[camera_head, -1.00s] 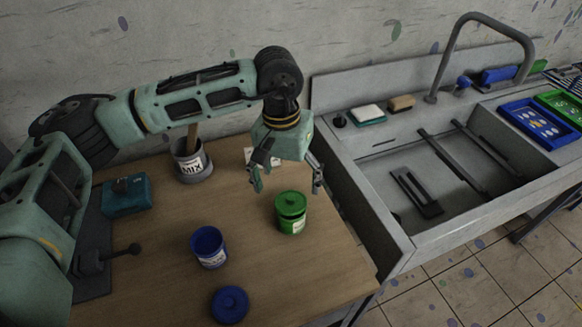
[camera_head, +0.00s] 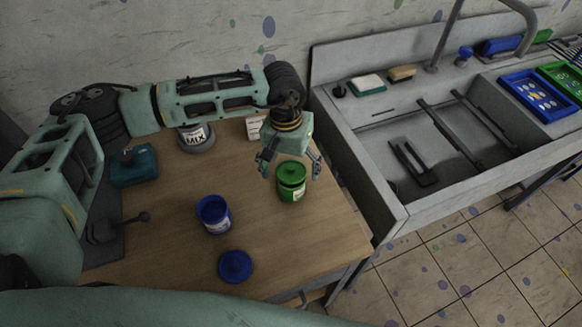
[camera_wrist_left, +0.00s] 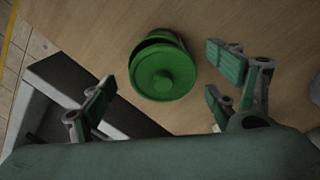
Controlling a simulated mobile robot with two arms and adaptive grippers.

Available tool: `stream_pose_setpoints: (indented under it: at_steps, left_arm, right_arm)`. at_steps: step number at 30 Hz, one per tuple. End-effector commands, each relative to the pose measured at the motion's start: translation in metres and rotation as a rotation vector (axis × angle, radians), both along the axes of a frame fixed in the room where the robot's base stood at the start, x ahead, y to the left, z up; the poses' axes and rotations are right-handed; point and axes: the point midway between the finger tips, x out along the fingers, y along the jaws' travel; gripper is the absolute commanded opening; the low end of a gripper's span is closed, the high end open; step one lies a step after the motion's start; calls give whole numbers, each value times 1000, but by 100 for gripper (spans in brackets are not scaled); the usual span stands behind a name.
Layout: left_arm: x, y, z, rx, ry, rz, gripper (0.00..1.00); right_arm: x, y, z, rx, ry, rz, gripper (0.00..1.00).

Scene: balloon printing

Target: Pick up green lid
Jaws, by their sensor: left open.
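The green lid (camera_head: 292,172) sits on the green jar (camera_head: 292,190), which stands upright on the wooden table near its right edge. The lid looks slightly askew on the jar. My left gripper (camera_head: 290,170) is open, pointing down above and behind the jar, one finger to each side. In the left wrist view the lid (camera_wrist_left: 163,73), with its round knob, lies ahead of and between the open fingers (camera_wrist_left: 160,97), apart from both. My right gripper is not in view.
An open blue jar (camera_head: 214,215) and its blue lid (camera_head: 235,266) are on the table (camera_head: 290,240) to the left. A MIX container (camera_head: 197,138) and a teal box (camera_head: 133,166) stand farther back. The sink (camera_head: 375,205) borders the table's right side.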

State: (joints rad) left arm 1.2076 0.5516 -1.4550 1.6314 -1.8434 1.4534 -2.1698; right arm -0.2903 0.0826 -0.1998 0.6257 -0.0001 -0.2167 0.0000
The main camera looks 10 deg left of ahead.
Motion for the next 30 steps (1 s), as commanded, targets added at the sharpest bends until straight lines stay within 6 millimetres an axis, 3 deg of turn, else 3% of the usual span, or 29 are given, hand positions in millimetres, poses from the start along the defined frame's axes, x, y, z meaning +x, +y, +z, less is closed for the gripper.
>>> stream_pose_setpoints:
  at_steps: [2, 12, 23, 30]
  left_arm:
    - [0, 0, 0, 0, 0, 0, 80]
    - [0, 0, 0, 0, 0, 1, 51]
    - [0, 0, 2, 0, 0, 1, 48]
    - [2, 0, 25, -2, -6, 0, 48]
  right_arm:
    - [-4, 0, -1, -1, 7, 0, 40]
    - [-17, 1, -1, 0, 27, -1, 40]
    - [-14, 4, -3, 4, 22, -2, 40]
    - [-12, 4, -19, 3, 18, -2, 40]
